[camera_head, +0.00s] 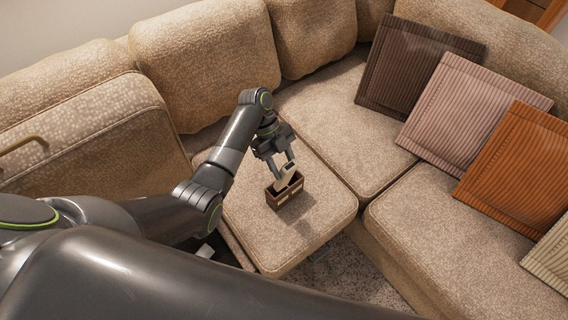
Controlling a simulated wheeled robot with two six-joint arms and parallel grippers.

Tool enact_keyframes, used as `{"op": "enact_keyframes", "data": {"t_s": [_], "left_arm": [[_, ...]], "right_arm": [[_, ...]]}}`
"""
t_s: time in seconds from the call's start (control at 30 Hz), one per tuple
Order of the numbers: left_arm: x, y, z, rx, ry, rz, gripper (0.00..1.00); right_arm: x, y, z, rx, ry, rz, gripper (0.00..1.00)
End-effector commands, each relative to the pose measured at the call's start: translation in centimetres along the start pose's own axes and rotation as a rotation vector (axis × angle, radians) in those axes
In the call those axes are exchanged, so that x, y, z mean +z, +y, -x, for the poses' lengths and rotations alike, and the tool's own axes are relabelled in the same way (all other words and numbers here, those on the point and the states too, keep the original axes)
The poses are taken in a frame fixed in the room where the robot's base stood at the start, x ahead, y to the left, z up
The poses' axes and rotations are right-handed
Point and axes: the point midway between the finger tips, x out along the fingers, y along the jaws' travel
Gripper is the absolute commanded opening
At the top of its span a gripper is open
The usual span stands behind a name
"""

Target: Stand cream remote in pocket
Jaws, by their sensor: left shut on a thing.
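A small dark-brown box-shaped pocket holder (281,201) with lighter patches on its front stands on the tan sofa seat in the middle of the view. My left gripper (277,170) points down just above it and is shut on the cream remote (286,176). The remote is tilted, and its lower end is at the holder's opening. I cannot tell how deep it sits in the pocket. Part of the remote is hidden by the gripper fingers. My right gripper is not in view.
The seat cushion (316,220) around the holder is clear. Sofa backrests (205,60) rise behind it. Brown (415,68), pink (472,108) and orange (520,165) cushions lean on the right. Carpet (350,280) shows below the seat's front edge.

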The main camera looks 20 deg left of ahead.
Motion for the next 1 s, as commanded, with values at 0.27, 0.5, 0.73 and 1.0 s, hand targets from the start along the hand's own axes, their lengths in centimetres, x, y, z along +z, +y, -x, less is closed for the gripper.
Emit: {"op": "enact_keyframes", "data": {"t_s": [0.27, 0.5, 0.73, 1.0], "left_arm": [[1.8, 0.0, -1.9, 0.0, -0.002, 0.0, 0.17], [3.1, 0.0, -3.1, 0.001, -0.001, 0.0, 0.17], [4.4, 0.0, -4.5, 0.0, -0.001, 0.001, 0.17], [5.6, 0.0, -5.6, 0.0, -0.001, 0.0, 0.17]], "right_arm": [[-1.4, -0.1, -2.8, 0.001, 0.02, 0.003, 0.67], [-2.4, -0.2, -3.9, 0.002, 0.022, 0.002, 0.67], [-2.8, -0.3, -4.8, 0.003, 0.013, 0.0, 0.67], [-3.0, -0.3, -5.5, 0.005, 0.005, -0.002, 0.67]]}}
